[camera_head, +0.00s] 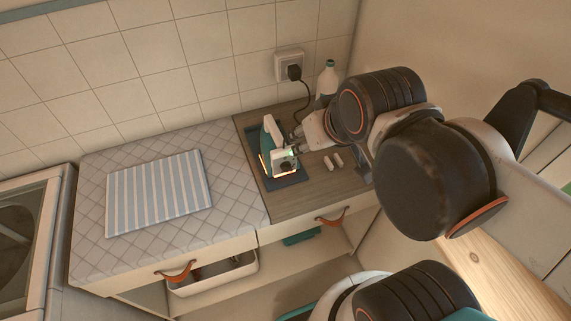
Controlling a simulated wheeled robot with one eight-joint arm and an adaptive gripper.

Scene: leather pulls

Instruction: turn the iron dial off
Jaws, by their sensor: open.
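The iron (269,139) is teal and white and stands on a dark blue mat (289,181) on the wooden part of the counter. An orange glow shows along its lower edge. My gripper (294,146) is open at the right side of the iron, close to its lower end. I cannot tell whether the fingers touch it. The dial is not clearly visible; a dark round part (286,165) shows at the iron's lower end, just below my fingers. My arm reaches in from the right.
A black cord runs to a plug in the wall socket (284,58). A white bottle (328,77) stands behind my gripper. A striped cloth (159,193) lies on the quilted pad (237,190). Drawers with leather pulls (175,272) are below.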

